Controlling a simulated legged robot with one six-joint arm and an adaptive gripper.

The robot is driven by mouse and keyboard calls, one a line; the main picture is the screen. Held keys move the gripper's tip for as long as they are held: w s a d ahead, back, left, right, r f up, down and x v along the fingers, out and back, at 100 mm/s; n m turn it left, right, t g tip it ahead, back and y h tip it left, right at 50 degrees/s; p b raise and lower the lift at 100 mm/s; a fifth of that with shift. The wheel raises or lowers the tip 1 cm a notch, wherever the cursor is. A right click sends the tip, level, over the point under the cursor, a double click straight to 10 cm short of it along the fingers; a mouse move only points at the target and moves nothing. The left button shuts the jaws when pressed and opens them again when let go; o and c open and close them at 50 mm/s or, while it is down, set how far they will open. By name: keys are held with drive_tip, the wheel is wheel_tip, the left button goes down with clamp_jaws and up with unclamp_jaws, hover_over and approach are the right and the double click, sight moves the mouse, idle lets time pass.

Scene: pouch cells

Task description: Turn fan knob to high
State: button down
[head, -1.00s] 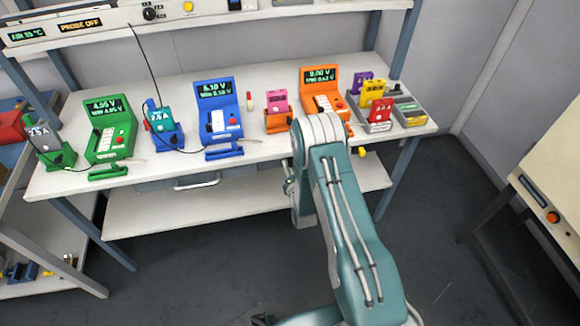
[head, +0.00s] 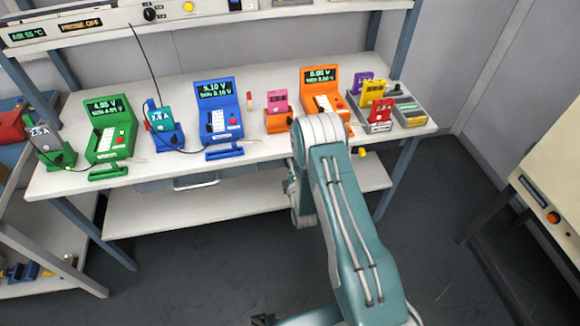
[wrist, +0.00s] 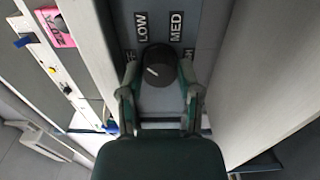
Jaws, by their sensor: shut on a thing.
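The fan knob (wrist: 159,64) is round and black, on a grey panel (wrist: 205,30) in the wrist view. A white mark shows on its lower left side. The labels LOW and MED read clearly above it; smaller labels at each side are partly covered by the fingers. My gripper (wrist: 160,76) has one finger on each side of the knob and is shut on it. In the head view my arm reaches toward the bench's front right, and its own links hide the gripper and the fan knob.
The bench (head: 250,150) carries green, blue and orange meter stands and small coloured pouch cells. A grey tray (head: 410,118) sits at its right end. A pale cabinet (head: 550,185) stands far right. In the wrist view, pale bars flank the panel closely. Floor between bench and cabinet is clear.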

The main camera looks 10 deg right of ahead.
drive_tip(key=m, duration=2.7)
drive_tip(key=shift+s+f, duration=0.15)
drive_tip(key=shift+f, duration=0.15)
drive_tip(key=shift+m, duration=0.3)
drive_tip(key=shift+c, duration=1.5)
unclamp_jaws()
drive_tip(key=shift+r, duration=0.2)
drive_tip(key=s, duration=1.1)
drive_tip(key=shift+s, duration=0.35)
